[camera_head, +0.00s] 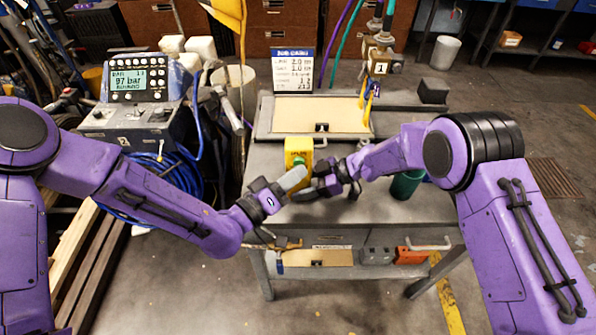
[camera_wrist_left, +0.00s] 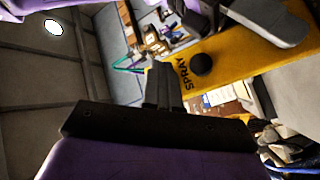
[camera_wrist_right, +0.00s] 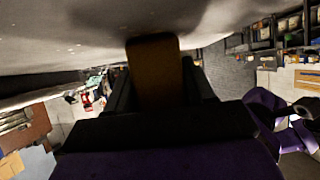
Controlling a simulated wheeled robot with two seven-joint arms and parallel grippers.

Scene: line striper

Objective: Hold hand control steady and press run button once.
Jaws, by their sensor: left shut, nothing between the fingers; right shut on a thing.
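The hand control is a small yellow box (camera_head: 298,148) above the front of the table, with a green button (camera_head: 299,161) on its face. My right gripper (camera_head: 318,181) is shut on it from the right; the box's narrow side (camera_wrist_right: 154,70) shows between the fingers in the right wrist view. My left gripper (camera_head: 292,179) is shut and empty, its tips just in front of the box, below the green button. In the left wrist view the yellow face (camera_wrist_left: 235,60) bears the word SPRAY and a round black button (camera_wrist_left: 201,64), beside the left fingers (camera_wrist_left: 165,85). Contact cannot be told.
The metal table (camera_head: 350,215) carries a flat board (camera_head: 320,113), a sign (camera_head: 293,71) and a green cup (camera_head: 406,184). A control unit reading 97 bar (camera_head: 138,84) stands at left with coiled blue hose (camera_head: 165,173). Hanging hoses and a valve (camera_head: 380,62) are behind.

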